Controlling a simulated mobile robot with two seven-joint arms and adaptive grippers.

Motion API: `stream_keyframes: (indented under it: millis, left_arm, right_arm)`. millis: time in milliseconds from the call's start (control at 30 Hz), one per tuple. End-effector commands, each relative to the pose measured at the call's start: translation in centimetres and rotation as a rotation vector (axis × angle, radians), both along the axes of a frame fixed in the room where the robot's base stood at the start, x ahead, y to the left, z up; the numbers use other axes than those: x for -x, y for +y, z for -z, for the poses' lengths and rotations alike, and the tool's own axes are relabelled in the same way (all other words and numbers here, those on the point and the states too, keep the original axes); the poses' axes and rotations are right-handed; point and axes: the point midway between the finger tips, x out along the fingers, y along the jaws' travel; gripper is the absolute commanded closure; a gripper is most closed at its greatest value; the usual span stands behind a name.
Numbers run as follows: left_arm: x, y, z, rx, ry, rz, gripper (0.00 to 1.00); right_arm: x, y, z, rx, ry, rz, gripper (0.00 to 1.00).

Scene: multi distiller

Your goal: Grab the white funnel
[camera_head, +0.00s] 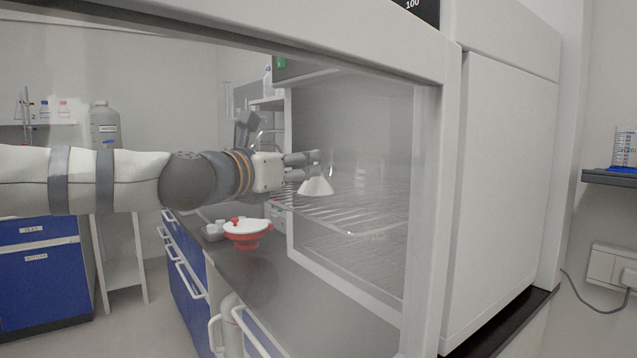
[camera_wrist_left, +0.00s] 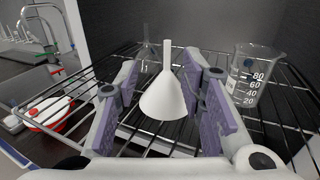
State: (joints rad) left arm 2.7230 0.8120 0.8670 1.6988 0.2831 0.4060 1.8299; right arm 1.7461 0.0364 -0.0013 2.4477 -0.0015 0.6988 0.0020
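The white funnel (camera_head: 316,186) stands with its wide cone down and its stem up, by the wire rack inside the cabinet. It also shows in the left wrist view (camera_wrist_left: 163,97), between the two purple finger pads. My left gripper (camera_head: 316,157) reaches in from the left at the level of the funnel's stem. In the wrist view my left gripper (camera_wrist_left: 165,88) is open, with a finger on each side of the funnel and gaps showing beside the stem. Whether a pad touches the cone is hard to tell. My right gripper is in neither view.
A glass beaker (camera_wrist_left: 246,75) stands on the wire rack (camera_wrist_left: 265,110), right of the fingers. A clear glass funnel-like piece (camera_wrist_left: 147,52) is behind the white funnel. A red and white vessel (camera_head: 247,232) sits on the dark bench (camera_head: 262,285) outside the glass.

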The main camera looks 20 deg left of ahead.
Motion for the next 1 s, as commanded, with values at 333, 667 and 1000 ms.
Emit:
stream_keyframes:
  millis: [333, 667, 1000]
  left_arm:
    - [-4.7, -2.1, -0.1, -0.002, -0.001, 0.000, 0.64]
    - [-4.7, -2.1, -0.2, -0.002, -0.001, 0.000, 0.98]
    - [-4.7, -2.0, 0.0, -0.002, 0.000, 0.000, 1.00]
  right_arm:
    - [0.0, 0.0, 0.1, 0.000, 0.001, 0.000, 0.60]
    - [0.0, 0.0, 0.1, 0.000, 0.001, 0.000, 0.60]
    - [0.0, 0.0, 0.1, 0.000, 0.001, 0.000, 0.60]
